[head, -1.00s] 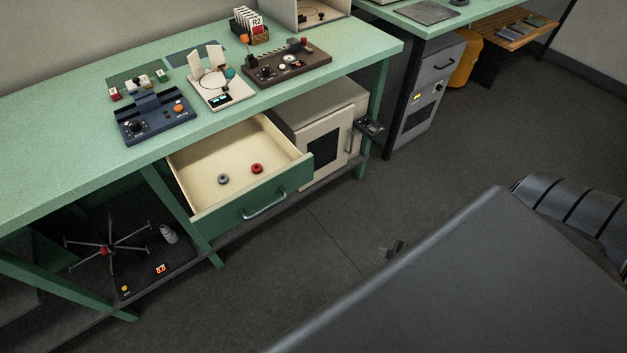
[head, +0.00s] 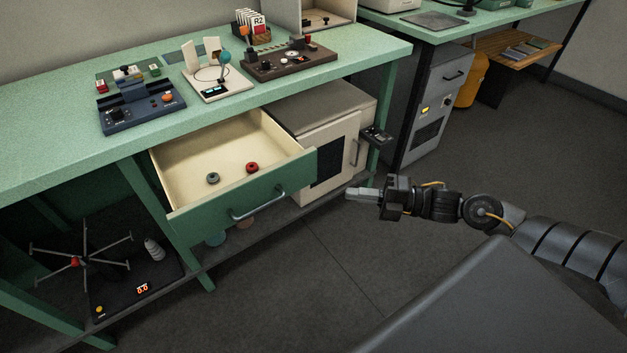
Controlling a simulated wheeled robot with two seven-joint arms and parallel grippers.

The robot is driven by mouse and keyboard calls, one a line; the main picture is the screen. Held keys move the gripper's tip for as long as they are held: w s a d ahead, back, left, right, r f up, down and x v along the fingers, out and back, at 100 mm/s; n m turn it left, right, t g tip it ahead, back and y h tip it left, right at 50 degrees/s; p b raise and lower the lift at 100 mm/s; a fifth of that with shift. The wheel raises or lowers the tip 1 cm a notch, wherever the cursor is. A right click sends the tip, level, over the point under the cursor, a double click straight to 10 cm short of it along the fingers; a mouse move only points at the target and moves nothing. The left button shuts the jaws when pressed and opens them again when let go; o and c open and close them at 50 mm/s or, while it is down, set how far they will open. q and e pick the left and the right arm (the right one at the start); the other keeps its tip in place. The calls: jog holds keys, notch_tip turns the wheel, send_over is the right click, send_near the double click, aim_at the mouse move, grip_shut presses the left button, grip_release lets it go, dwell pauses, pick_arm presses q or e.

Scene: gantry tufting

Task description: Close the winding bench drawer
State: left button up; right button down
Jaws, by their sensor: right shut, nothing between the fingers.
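The winding bench drawer (head: 190,209) is pulled out from under the green bench (head: 60,158). Its front is green with a silver bar handle (head: 258,206), and its inside is cream. A grey-green ring (head: 213,178) and a red ring (head: 252,167) lie on the drawer floor. My right gripper (head: 348,194) is shut and empty. It points left in the picture, to the right of the drawer front and apart from the handle. My left gripper is not in view.
A cream cabinet (head: 335,152) stands under the bench, right of the drawer. Devices stand on the bench top, including a blue winder (head: 140,112). A skein holder (head: 82,262) sits on the lower shelf. The floor before the drawer is clear.

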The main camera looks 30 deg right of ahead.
aim_at(297, 177)
jog(key=w+a, duration=0.2)
jog(key=w, duration=0.1)
jog(key=w+a, duration=0.2)
jog(key=w, duration=0.1)
jog(key=w+a, duration=0.2)
jog(key=w, duration=0.1)
jog(key=shift+w+a+p, duration=0.1)
jog(key=shift+p, duration=0.2)
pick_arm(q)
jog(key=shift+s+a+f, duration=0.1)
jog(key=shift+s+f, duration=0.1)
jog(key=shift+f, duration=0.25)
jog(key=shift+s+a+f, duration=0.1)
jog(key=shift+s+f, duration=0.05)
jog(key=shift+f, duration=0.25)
pick_arm(e)
jog(key=shift+w, duration=0.1)
